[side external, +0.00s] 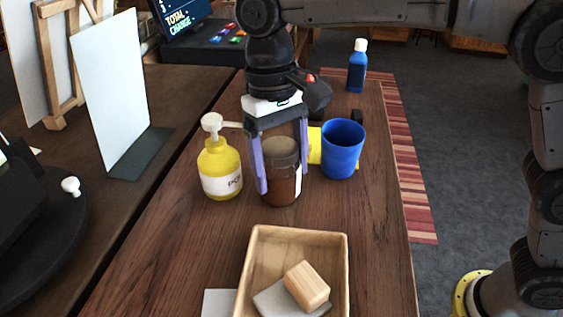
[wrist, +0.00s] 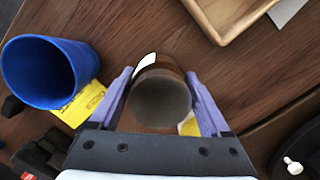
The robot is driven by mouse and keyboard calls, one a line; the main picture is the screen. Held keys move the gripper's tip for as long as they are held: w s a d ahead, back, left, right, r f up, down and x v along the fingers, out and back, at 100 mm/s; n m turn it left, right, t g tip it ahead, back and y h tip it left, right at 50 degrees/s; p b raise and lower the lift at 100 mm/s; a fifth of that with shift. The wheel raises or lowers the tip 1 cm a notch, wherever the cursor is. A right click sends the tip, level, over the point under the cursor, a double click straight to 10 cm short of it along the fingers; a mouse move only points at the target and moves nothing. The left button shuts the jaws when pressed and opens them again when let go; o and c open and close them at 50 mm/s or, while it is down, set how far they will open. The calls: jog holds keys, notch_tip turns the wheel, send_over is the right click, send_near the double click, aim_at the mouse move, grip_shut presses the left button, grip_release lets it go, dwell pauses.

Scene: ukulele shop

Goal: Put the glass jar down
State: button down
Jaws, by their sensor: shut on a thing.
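The glass jar (side external: 281,184) has brown contents, a pale label and a greyish-brown lid. It is upright over the wooden table between the yellow pump bottle and the blue cup. My gripper (side external: 282,185) points down with its purple fingers on either side of the jar, shut on it. In the wrist view the jar (wrist: 160,98) shows from above between the fingers. I cannot tell whether its base touches the table.
A yellow pump bottle (side external: 220,170) stands just left of the jar. A blue cup (side external: 342,150) is close on the right, by a yellow item (side external: 314,146). A wooden tray (side external: 341,262) with a wooden block (side external: 307,286) lies in front. Bare tabletop (side external: 190,245) is at front left.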

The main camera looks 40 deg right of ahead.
grip_release()
jog(key=r, duration=0.5)
jog(key=w+r, duration=0.1)
jog(key=r, duration=0.1)
jog(key=shift+r, duration=0.4)
